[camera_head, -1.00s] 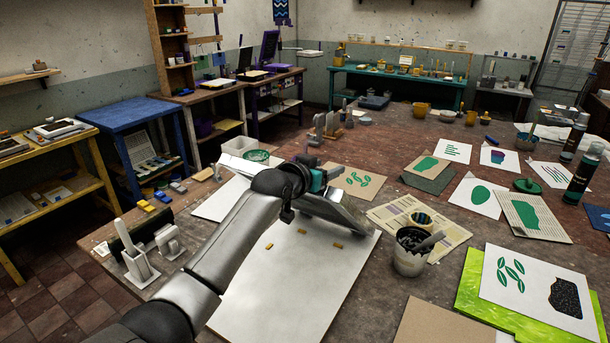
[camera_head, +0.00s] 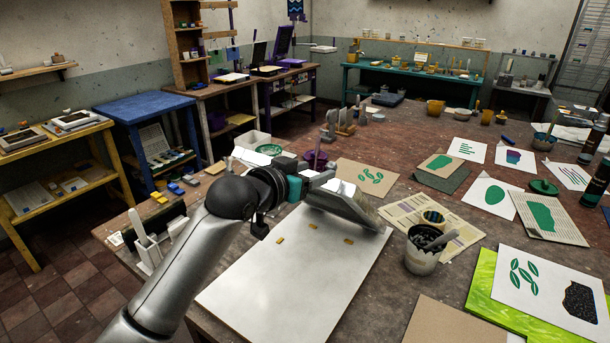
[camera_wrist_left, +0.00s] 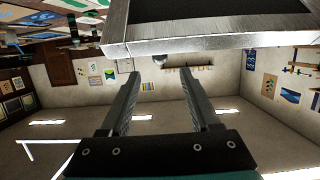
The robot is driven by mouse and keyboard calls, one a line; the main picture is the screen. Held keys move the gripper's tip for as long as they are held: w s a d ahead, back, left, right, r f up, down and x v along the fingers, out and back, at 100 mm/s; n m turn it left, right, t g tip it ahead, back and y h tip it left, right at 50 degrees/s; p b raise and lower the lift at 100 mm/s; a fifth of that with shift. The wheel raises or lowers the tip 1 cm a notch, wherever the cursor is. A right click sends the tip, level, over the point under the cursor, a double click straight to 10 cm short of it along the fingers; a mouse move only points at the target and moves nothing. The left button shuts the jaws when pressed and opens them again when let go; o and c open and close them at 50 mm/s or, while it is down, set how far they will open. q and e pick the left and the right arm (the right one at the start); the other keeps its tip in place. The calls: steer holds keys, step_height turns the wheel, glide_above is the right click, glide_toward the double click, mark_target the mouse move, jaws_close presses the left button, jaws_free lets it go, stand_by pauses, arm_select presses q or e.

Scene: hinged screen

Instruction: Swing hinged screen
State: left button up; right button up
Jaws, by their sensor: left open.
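The hinged screen (camera_head: 350,208) is a grey metal frame, seen tilted over the far end of a white baseboard (camera_head: 290,285) on the table. My left gripper (camera_head: 328,172) is at the frame's upper left edge, and my wrist hides part of the near side. In the left wrist view the screen's metal bar (camera_wrist_left: 200,40) crosses the top of the picture. The open fingers (camera_wrist_left: 160,90) point up toward it with nothing between them. Whether they touch the bar cannot be told. My right gripper is not in view.
A cup of dark ink (camera_head: 422,250) stands right of the baseboard, near a newspaper (camera_head: 450,225). Printed sheets cover the table's right side. A white holder (camera_head: 150,250) stands left of my forearm. The baseboard's near part is clear.

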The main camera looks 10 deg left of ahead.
arm_select(q)
steer(key=shift+v, duration=1.3)
